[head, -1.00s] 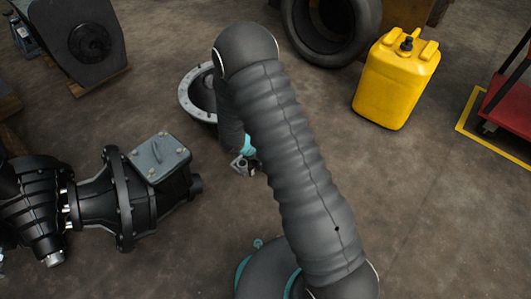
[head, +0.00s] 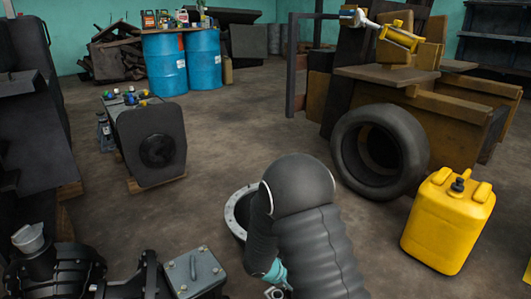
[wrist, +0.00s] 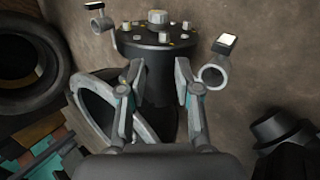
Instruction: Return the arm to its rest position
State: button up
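My arm (head: 310,240) rises from the bottom of the head view and bends down at its rounded elbow. My gripper (head: 278,292) shows only in part at the bottom edge there. In the wrist view, my gripper (wrist: 157,78) has its two fingers clearly apart. A dark round body with a bolted flange (wrist: 158,40) shows between and beyond the fingers. I see nothing pinched by the fingertips. I cannot tell how far that body is from them.
A grey-rimmed housing (head: 236,212) lies left of my elbow. A tyre (head: 350,150) and a yellow canister (head: 447,225) stand to the right. Dark gearbox parts (head: 195,272) lie at lower left. Blue barrels (head: 163,65) stand at the back. Floor is clear in the middle.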

jog(key=s+d+r+g, duration=0.3)
jog(key=s+r, duration=0.3)
jog(key=s, duration=0.3)
jog(key=s+r+m+y+p, duration=0.1)
jog(key=s+r, duration=0.3)
jog(key=r, duration=0.4)
jog(key=s+r+m+y+p, duration=0.2)
jog(key=s+r, duration=0.3)
jog(key=r, duration=0.3)
jog(key=s+d+r+m+y+p, duration=0.1)
jog(key=s+r+m+y, duration=0.1)
jog(key=r, duration=0.6)
jog(key=shift+s+r+m+t+p, duration=0.15)
jog(key=shift+s+m+t+p, duration=0.25)
jog(key=shift+s, duration=0.85)
jog(key=shift+o, duration=0.6)
jog(key=s+d+r+m+t+p, duration=0.2)
jog(key=s+r+t, duration=0.1)
jog(key=r, duration=0.8)
jog(key=shift+s+d+t+y, duration=0.15)
jog(key=shift+s+t+y, duration=0.25)
jog(key=shift+s, duration=0.4)
jog(key=shift+o, duration=0.7)
jog(key=shift+d+r+p, duration=0.1)
jog(key=shift+r+p, duration=0.1)
jog(key=shift+p, duration=0.15)
jog(key=shift+f, duration=0.1)
jog(key=shift+c, duration=0.5)
jog(key=shift+d, duration=0.15)
